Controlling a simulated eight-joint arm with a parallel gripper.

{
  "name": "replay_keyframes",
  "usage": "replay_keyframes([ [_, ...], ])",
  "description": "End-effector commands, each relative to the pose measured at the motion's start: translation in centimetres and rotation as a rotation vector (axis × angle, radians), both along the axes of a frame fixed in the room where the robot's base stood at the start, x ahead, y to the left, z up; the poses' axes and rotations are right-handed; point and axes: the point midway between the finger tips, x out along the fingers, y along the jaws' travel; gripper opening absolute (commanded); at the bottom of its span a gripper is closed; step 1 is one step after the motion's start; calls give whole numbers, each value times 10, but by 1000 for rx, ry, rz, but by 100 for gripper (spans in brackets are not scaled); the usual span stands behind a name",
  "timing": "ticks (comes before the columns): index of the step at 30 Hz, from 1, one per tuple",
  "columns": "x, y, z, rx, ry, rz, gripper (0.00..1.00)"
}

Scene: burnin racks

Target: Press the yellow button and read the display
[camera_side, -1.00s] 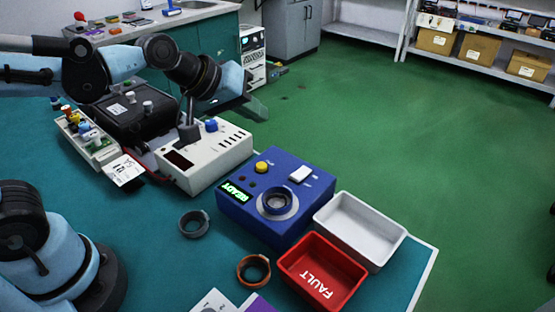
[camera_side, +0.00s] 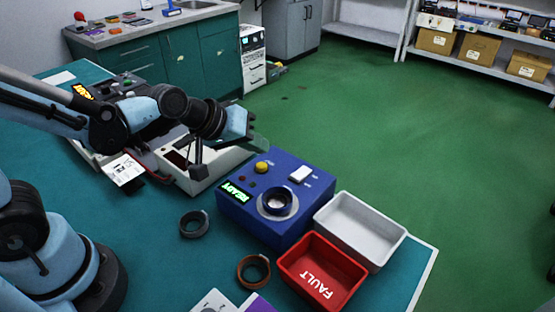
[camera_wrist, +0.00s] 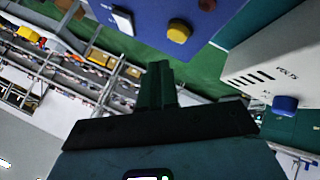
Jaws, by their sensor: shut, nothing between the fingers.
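The yellow button (camera_side: 262,167) is on top of the blue box (camera_side: 262,226), near its back left corner. It also shows in the wrist view (camera_wrist: 179,31), top centre. The box's display (camera_side: 237,192) is lit green and reads READY. A dark blue ring (camera_side: 277,199) sits in the box's round holder. My gripper (camera_side: 260,144) is just behind and above the yellow button, not touching it as far as I can tell. In the wrist view my gripper (camera_wrist: 157,66) has its dark green fingers together, with nothing between them, below the button in the picture.
A white instrument (camera_side: 220,172) with a blue knob (camera_wrist: 285,104) stands left of the box, partly hidden by my arm. A red FAULT bin (camera_side: 318,288) and a white bin (camera_side: 360,250) stand at its right. A grey ring (camera_side: 184,231) and an orange ring (camera_side: 241,281) lie in front.

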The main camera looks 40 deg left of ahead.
Motion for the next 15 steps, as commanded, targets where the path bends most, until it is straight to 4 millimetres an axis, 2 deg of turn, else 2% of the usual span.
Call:
replay_keyframes([
  [6, 0, 0, -12, 0, 0, 0, 0],
  [15, -1, 0, -14, 0, 1, -1, 0],
])
